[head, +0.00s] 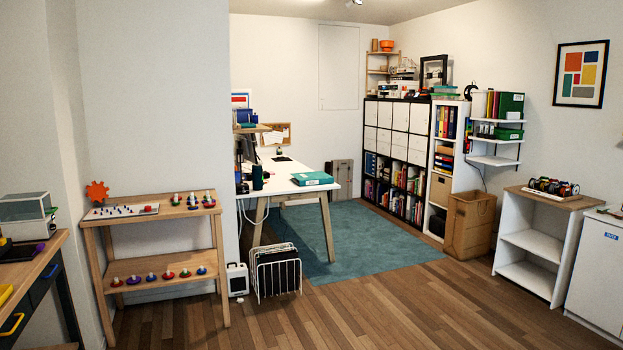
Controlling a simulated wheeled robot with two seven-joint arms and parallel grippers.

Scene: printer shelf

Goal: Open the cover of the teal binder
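The teal binder (312,178) lies flat near the right end of the white desk (285,181), across the room. Its cover looks closed, and a light label shows on the edge facing me. It is small in the head view, so details of its cover edge cannot be told. Neither of my grippers is in view.
A wooden two-level shelf (152,265) with small colourful pieces stands at the left. A wire rack (275,274) stands on the floor before the desk. A cardboard box (468,227) and a white shelf unit (534,247) are at the right. The wooden floor (360,312) ahead is clear.

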